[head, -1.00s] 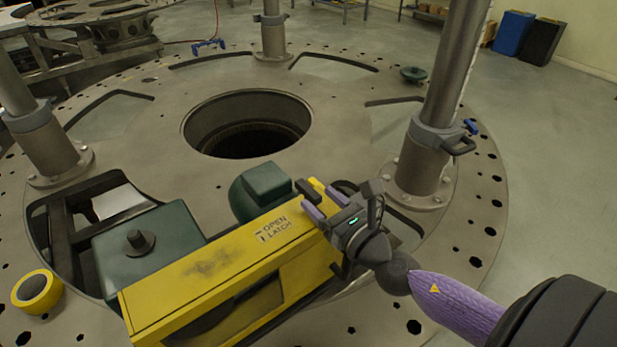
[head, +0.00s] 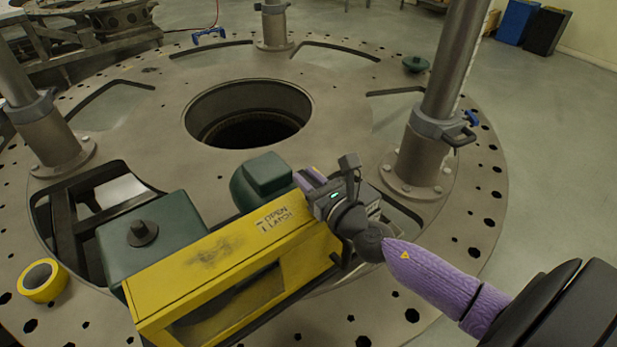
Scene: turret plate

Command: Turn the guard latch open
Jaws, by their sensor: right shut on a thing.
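The yellow guard (head: 212,255) is a long box with a window in its front. A label reading OPEN LATCH (head: 273,218) is on its top near the right end. My right gripper (head: 311,179) is at the guard's right end, just right of the label, with its purple fingers shut on the latch. The fingers and gripper body hide nearly all of the latch, so its angle cannot be told. My left gripper is not in view.
A dark green motor housing (head: 266,178) stands close behind the gripper, and a green box (head: 152,240) lies left of the guard. A clamped column (head: 431,130) rises to the right. A yellow tape roll (head: 41,281) lies at left. The plate has a large central hole.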

